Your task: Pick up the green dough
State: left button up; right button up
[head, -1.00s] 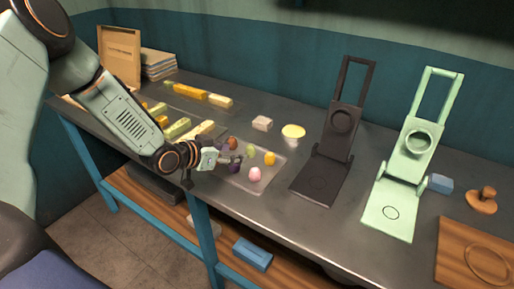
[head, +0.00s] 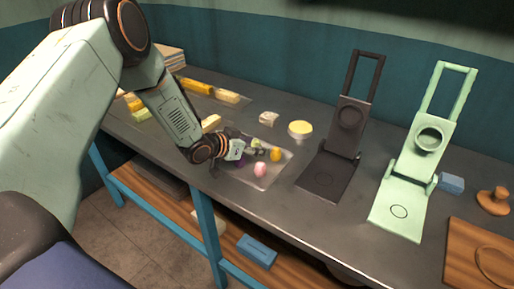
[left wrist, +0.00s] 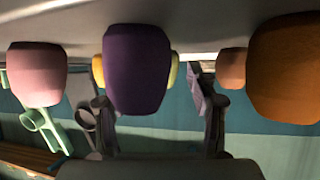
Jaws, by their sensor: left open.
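The green dough (head: 255,143) is a small yellow-green ball on the tray, partly hidden behind my left gripper (head: 257,152). My left gripper is open, low over the tray among the dough balls. In the left wrist view the purple dough (left wrist: 137,68) is in front of the open fingers (left wrist: 160,115). A yellow-green edge (left wrist: 174,70) shows just behind the purple ball; I cannot tell for certain that it is the green dough. My right gripper is not in view.
The tray (head: 281,172) also holds pink dough (head: 260,170) and yellow-orange dough (head: 276,154). An orange-brown ball (left wrist: 285,70) is close on the right in the wrist view. A dark press (head: 330,172) and a pale green press (head: 404,200) stand to the right.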

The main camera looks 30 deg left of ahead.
pick_arm(q)
jog(key=shift+w+a+f, duration=0.1)
jog(key=shift+a+f, duration=0.05)
jog(key=shift+a, duration=0.15)
jog(key=shift+c, duration=1.3)
jog(key=shift+d, duration=0.25)
jog(key=c, duration=0.5)
jog(key=shift+a, duration=0.1)
jog(key=shift+c, duration=1.3)
jog(key=shift+a, duration=0.1)
